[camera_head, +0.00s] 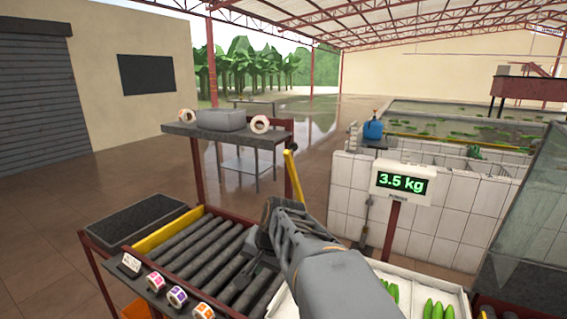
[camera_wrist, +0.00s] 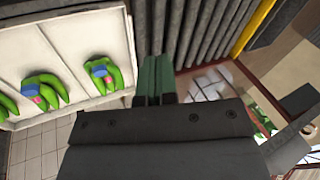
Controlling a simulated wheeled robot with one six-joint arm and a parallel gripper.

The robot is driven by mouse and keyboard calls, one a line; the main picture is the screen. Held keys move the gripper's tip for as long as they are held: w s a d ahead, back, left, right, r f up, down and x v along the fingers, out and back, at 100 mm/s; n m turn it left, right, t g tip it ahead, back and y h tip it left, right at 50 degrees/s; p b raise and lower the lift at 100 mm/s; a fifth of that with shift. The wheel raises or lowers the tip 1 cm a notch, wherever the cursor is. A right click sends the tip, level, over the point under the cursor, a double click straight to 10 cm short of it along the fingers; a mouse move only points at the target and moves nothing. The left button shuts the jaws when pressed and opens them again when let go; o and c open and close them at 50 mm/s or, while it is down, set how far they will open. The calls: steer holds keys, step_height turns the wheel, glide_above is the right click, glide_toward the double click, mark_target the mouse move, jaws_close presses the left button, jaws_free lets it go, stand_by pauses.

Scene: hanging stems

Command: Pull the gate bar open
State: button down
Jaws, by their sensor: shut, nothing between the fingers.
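A yellow bar (camera_head: 293,176) stands steeply tilted just behind my wrist, and I take it to be the gate bar. Its lower end is hidden by my arm. My gripper (camera_head: 232,294) points down over the near part of the roller conveyor, left of and below the bar and apart from it. In the wrist view my gripper's fingers (camera_wrist: 155,76) are shut together with nothing between them, close to the edge between the rollers and the white tray. A yellow strip (camera_wrist: 254,24) beyond the rollers also shows there; I cannot tell whether it is the bar or the conveyor's rail.
The conveyor's dark rollers (camera_head: 190,248) lie left of my arm. A white tray (camera_wrist: 58,75) with green banana bunches lies beside them. A scale display (camera_head: 401,183) reading 3.5 kg stands right of my arm. A dark crate (camera_head: 128,221) and label rolls (camera_head: 177,296) are at left.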

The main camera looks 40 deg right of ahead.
steer(key=s+a+f+n+t+h+b, duration=0.1)
steer(key=s+a+f+n+b, duration=0.15)
steer(key=a+n, duration=0.2)
steer(key=s+a+f+n+b, duration=0.1)
steer(key=a+f+n, duration=0.3)
steer(key=a, duration=0.1)
steer(key=w+d+r+m+t+h+b, duration=0.1)
steer(key=w+d+r+m+t+b, duration=0.2)
steer(key=w, duration=0.5)
steer(key=w+r+m+t+h+b, duration=0.1)
steer(key=w+r+m+t+b, duration=0.25)
steer(key=w+t, duration=0.35)
steer(key=m+g+h+b, duration=0.2)
steer(key=m+g+h, duration=0.4)
steer(key=m+h, duration=1.55)
glide_toward(287, 155)
steer(key=shift+m+y, duration=0.65)
steer(key=shift+y, duration=0.1)
steer(key=p+x, duration=0.2)
steer(key=r+p+x, duration=0.1)
steer(key=x, duration=0.1)
steer(key=p+x, duration=0.2)
steer(key=shift+s+a+r+p, duration=0.15)
steer(key=shift+s+r+p, duration=0.05)
steer(key=shift+s+p, duration=0.1)
steer(key=shift+w+d+r, duration=0.2)
steer(key=shift+w+d, duration=0.15)
steer(key=shift+d, duration=0.15)
